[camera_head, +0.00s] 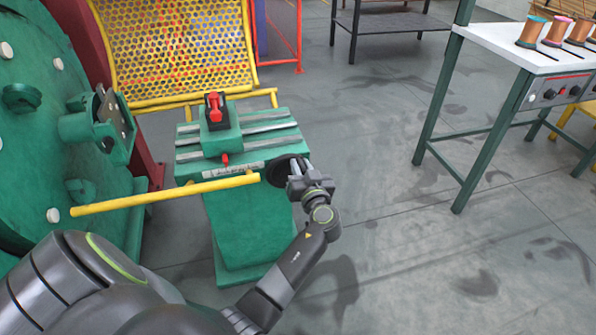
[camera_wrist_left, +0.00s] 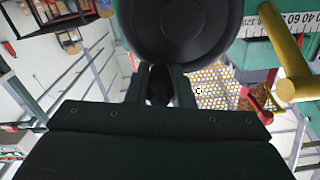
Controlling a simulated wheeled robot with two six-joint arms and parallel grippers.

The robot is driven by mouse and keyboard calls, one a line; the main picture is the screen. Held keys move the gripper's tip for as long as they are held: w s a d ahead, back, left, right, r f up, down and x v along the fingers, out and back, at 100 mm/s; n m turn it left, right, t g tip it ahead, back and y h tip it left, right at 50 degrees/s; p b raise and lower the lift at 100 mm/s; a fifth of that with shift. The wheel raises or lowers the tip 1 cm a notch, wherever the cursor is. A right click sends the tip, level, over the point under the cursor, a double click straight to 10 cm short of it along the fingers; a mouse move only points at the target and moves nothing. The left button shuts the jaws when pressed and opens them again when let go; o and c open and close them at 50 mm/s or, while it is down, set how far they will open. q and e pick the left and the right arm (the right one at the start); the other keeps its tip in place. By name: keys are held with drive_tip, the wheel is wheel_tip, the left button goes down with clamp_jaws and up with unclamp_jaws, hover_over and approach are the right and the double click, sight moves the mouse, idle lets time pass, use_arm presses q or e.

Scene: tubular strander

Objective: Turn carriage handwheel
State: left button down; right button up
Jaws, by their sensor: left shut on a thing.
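The carriage handwheel (camera_head: 276,172) is a dark round wheel on the right front side of the green carriage (camera_head: 220,136). My left gripper (camera_head: 297,168) is at the wheel's right side and partly covers it. In the left wrist view the handwheel (camera_wrist_left: 180,28) fills the top middle as a black disc. There the left gripper (camera_wrist_left: 160,90) is shut on a dark handle knob (camera_wrist_left: 159,84) just below the disc. My right gripper is out of view.
A yellow bar (camera_head: 165,194) crosses in front of the carriage. A red lever (camera_head: 214,106) stands on top of it. The big green drum (camera_head: 40,110) is at left, with a yellow mesh guard (camera_head: 175,45) behind. A spool table (camera_head: 510,45) stands at right; the floor between is clear.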

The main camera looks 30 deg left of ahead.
use_arm(q)
drive_tip(key=shift+w+d+f+m, duration=0.1)
drive_tip(key=shift+w+d+m, duration=0.1)
drive_tip(key=shift+m, duration=0.3)
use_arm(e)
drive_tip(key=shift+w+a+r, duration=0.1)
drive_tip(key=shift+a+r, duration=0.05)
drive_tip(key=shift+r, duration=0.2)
use_arm(q)
drive_tip(key=c, duration=1.3)
unclamp_jaws()
drive_tip(key=shift+o, duration=0.2)
